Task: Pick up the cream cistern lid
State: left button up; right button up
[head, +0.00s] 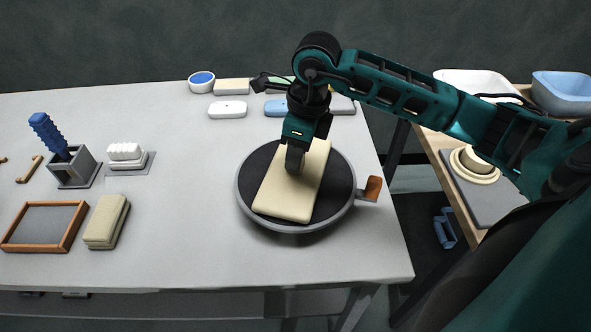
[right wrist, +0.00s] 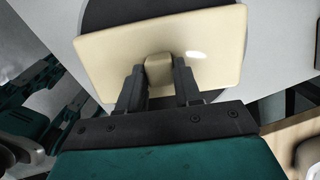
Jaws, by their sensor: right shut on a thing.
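The cream cistern lid (head: 285,196) is a flat rectangular slab with rounded corners. It lies over the dark round turntable (head: 244,189); I cannot tell whether it touches the turntable or is just above it. My right gripper (head: 295,168) comes down from above over the lid's middle. In the right wrist view, the lid (right wrist: 215,35) fills the upper part, and the right gripper's fingers (right wrist: 160,85) are shut on the raised knob (right wrist: 159,68) at its middle. My left gripper does not show.
The turntable has a brown-handled lever (head: 373,188) at its right. Behind are a white lid (head: 228,109), a blue lid (head: 277,108) and a blue-filled bowl (head: 202,82). At left are a brush holder (head: 75,168), a framed slate (head: 45,226) and a sponge-like block (head: 106,222).

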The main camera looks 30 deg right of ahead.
grip_shut()
jog(key=shift+r, duration=0.15)
dwell(0.7)
